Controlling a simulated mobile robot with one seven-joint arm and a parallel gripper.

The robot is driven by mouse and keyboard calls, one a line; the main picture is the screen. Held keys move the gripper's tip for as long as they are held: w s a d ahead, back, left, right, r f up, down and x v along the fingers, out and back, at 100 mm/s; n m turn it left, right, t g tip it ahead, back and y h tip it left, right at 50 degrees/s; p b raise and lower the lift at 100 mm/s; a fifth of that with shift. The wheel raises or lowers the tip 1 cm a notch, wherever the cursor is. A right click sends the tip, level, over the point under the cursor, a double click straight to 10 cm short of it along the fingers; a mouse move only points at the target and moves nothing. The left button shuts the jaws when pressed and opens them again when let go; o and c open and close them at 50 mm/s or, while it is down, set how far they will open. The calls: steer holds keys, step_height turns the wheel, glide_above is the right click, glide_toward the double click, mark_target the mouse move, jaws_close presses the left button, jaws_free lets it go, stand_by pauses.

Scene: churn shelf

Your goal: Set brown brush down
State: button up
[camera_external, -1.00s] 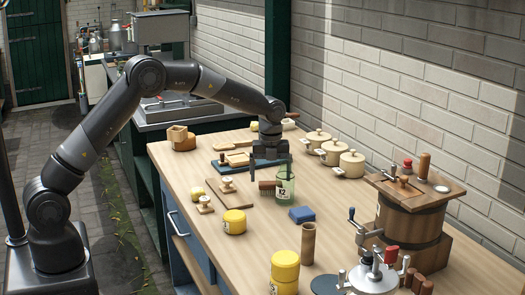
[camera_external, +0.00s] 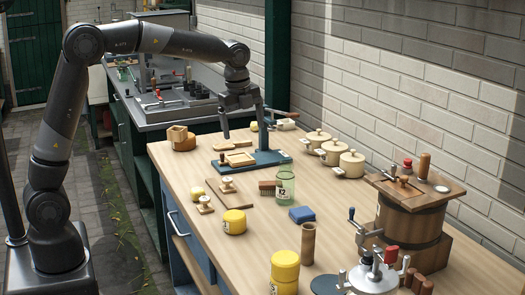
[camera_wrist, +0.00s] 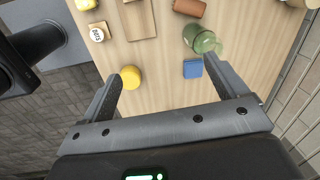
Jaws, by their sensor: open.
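The brown brush (camera_external: 267,187) lies on the wooden bench top, close beside the green glass jar (camera_external: 285,188). In the wrist view the brush (camera_wrist: 189,7) shows at the top edge, partly cut off, above the jar (camera_wrist: 203,40). My gripper (camera_external: 244,142) is open and empty. It is raised above the far part of the bench, up and back from the brush and apart from it. Its two spread fingers also show in the wrist view (camera_wrist: 163,70), with nothing between them but bench top below.
A blue-based press (camera_external: 270,157) stands beneath my gripper. Cream lidded pots (camera_external: 351,165) line the wall side. A blue block (camera_external: 301,214), yellow tins (camera_external: 234,222) and a wooden churn (camera_external: 408,225) stand nearer. Bare bench lies between the tin and blue block.

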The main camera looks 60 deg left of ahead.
steer(key=s+d+r+n+t, duration=0.15)
steer(key=s+r+n, duration=0.25)
steer(key=s, duration=0.5)
steer(key=s+d+f+n+t, duration=0.1)
steer(key=s+n, duration=0.5)
steer(key=s, duration=0.6)
steer(key=s+d+f+n+t, duration=0.1)
steer(key=s+f+n, duration=0.2)
steer(key=s, duration=0.9)
steer(key=n, duration=0.3)
steer(key=shift+s+n, duration=0.3)
steer(key=shift+s, duration=0.05)
steer(key=shift+r+t, duration=0.1)
steer(key=shift+t, duration=0.15)
